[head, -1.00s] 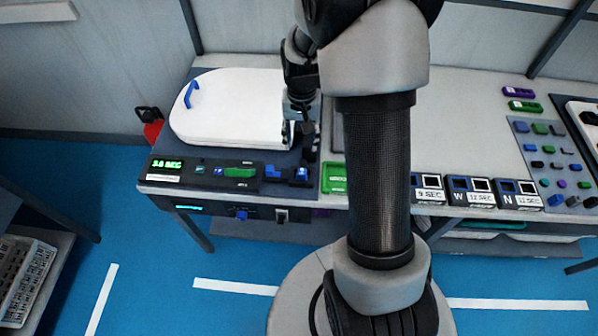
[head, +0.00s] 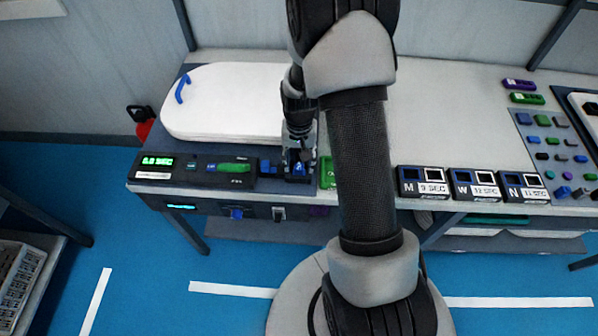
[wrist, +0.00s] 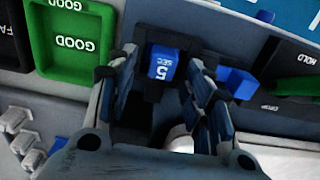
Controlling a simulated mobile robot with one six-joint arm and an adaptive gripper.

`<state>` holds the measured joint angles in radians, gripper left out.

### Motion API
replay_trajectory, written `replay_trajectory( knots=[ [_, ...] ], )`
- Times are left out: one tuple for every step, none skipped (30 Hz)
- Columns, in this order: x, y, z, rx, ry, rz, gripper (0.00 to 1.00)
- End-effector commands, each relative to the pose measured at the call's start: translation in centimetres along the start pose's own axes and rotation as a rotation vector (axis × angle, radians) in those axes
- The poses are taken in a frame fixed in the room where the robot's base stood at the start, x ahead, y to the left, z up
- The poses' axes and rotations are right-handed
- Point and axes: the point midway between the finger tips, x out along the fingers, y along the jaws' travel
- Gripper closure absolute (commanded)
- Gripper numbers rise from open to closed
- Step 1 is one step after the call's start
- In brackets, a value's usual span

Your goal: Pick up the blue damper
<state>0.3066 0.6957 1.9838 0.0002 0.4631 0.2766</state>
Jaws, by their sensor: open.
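The blue damper (wrist: 162,62), marked "5 SEC", sits in a dark holder in the wrist view. My gripper (wrist: 165,70) is open, with one finger on each side of the damper. I cannot tell whether the fingers touch it. In the head view my gripper (head: 299,160) points down over the damper at the front edge of the bench, and the damper is mostly hidden by it there.
A green tray (wrist: 70,38) marked "GOOD" lies beside the holder. A smaller blue block (wrist: 236,82) stands on the other side. Timer boxes (head: 423,186) line the front edge to the right.

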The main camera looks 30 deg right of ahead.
Motion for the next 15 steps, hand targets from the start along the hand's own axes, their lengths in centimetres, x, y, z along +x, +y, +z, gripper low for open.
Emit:
replay_trajectory(
  knots=[
    [0.01,-0.03,-0.05,0.0,0.001,0.0,0.53],
    [-0.04,-0.03,-0.06,0.0,0.002,-0.001,0.53],
    [-0.09,-0.03,-0.06,0.0,0.002,-0.001,0.53],
    [-0.1,-0.03,-0.05,0.0,0.002,0.0,0.53],
    [-0.1,-0.03,-0.05,0.0,0.002,0.0,0.53],
    [-0.11,-0.03,-0.05,0.0,0.001,0.0,0.55],
    [-0.11,-0.03,-0.05,0.0,0.001,0.0,0.57],
    [-0.11,-0.03,-0.05,0.0,0.001,0.0,0.59],
    [-0.11,-0.03,-0.04,0.0,0.001,0.0,0.62],
    [-0.11,-0.03,-0.04,0.0,0.001,0.0,0.64],
    [-0.12,-0.03,-0.04,0.0,0.001,0.0,0.66],
    [-0.12,-0.03,-0.04,0.0,0.001,0.0,0.69],
    [-0.12,-0.03,-0.04,0.0,0.001,0.0,0.71],
    [-0.12,-0.03,-0.04,0.0,0.001,0.0,0.73],
    [-0.12,-0.03,-0.04,0.0,0.001,0.0,0.75]
  ],
)
